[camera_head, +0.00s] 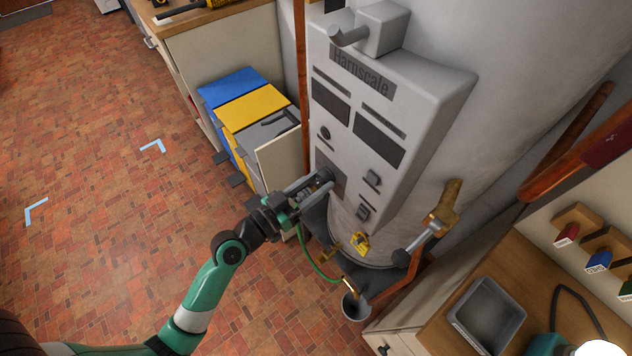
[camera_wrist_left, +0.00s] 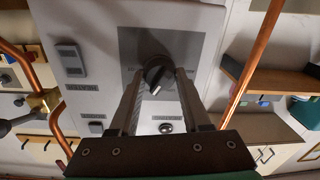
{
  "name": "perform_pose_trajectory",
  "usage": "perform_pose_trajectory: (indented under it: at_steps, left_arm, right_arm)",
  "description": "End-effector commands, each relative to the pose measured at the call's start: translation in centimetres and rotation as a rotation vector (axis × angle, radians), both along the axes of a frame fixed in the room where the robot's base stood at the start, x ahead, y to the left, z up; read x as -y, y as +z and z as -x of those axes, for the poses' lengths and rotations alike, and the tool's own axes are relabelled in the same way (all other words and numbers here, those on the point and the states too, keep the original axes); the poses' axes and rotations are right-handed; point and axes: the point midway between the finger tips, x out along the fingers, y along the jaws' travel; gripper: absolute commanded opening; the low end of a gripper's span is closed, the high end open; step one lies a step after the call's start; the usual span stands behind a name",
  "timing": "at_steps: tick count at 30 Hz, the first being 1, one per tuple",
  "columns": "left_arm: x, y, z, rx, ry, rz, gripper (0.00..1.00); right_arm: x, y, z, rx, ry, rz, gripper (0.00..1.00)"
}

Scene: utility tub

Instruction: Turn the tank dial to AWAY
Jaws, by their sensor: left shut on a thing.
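The tank (camera_head: 500,60) is a large white cylinder with a grey control panel (camera_head: 400,95) marked "Harnscale" on its front. The tank dial (camera_wrist_left: 157,74) is a dark round knob on a grey plate (camera_wrist_left: 190,48) in the left wrist view. My left gripper (camera_head: 322,181) reaches the lower left of the panel and is shut on the dial, one finger on each side. The dial has a light mark at its lower edge. The lettering around the dial is not readable, so its setting cannot be told. My right gripper is not in view.
Blue, yellow and grey bins (camera_head: 248,105) stand left of the panel. A counter with a grey basin (camera_head: 487,312) is at lower right. Floor at left is clear.

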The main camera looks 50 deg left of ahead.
Motion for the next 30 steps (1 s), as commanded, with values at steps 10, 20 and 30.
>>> perform_pose_trajectory:
  at_steps: [10, 20, 30]
  left_arm:
    - [0.0, 0.2, 0.0, -0.009, 0.001, 0.153, 0.0]
    - [0.0, 0.3, 0.0, -0.027, 0.001, 0.447, 0.0]
    - [-0.1, 0.4, 0.0, -0.046, 0.002, 0.769, 0.0]
  right_arm:
    - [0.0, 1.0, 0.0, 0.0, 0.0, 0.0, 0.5]
    - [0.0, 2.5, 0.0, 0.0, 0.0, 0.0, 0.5]
    - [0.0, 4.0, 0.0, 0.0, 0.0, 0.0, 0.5]
